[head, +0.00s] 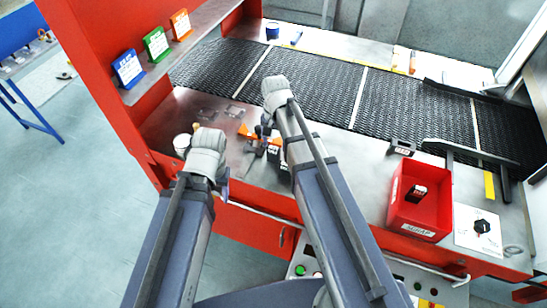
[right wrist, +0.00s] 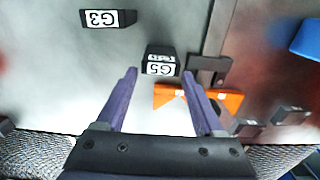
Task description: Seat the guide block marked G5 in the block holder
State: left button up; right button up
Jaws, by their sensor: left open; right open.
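The black guide block marked G5 (right wrist: 160,62) stands on the metal table in the right wrist view, its label upside down in the picture. My right gripper (right wrist: 160,74) is open, with G5 at the gap between its fingertips; I cannot tell whether they touch it. A dark bracket (right wrist: 210,68) with an orange part (right wrist: 222,99) lies just right of G5; I cannot tell whether it is the block holder. In the head view the right arm hides most of this spot. My left gripper (head: 223,186), partly hidden by its wrist, is open, left of the right arm.
A block marked G3 (right wrist: 106,18) stands apart from G5. A red scrap bin (head: 396,190) with a dark block in it stands right, near a knob panel (head: 480,228). The black mesh belt (head: 330,92) runs behind. A white cup (head: 181,145) stands left.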

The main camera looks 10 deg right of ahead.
aim_at(274, 155)
jog(key=shift+s+a+f+b, duration=0.15)
jog(key=shift+s+f+b, duration=0.05)
jog(key=shift+f+b, duration=0.5)
jog(key=shift+s+a+f+b, duration=0.1)
jog(key=shift+s+f+b, duration=0.15)
jog(key=shift+f+b, duration=0.45)
jog(key=shift+s+a+f+b, duration=0.15)
jog(key=shift+s+f+b, duration=0.05)
jog(key=shift+f+b, duration=1)
jog(key=shift+f, duration=0.05)
jog(key=shift+r, duration=0.1)
grip_shut()
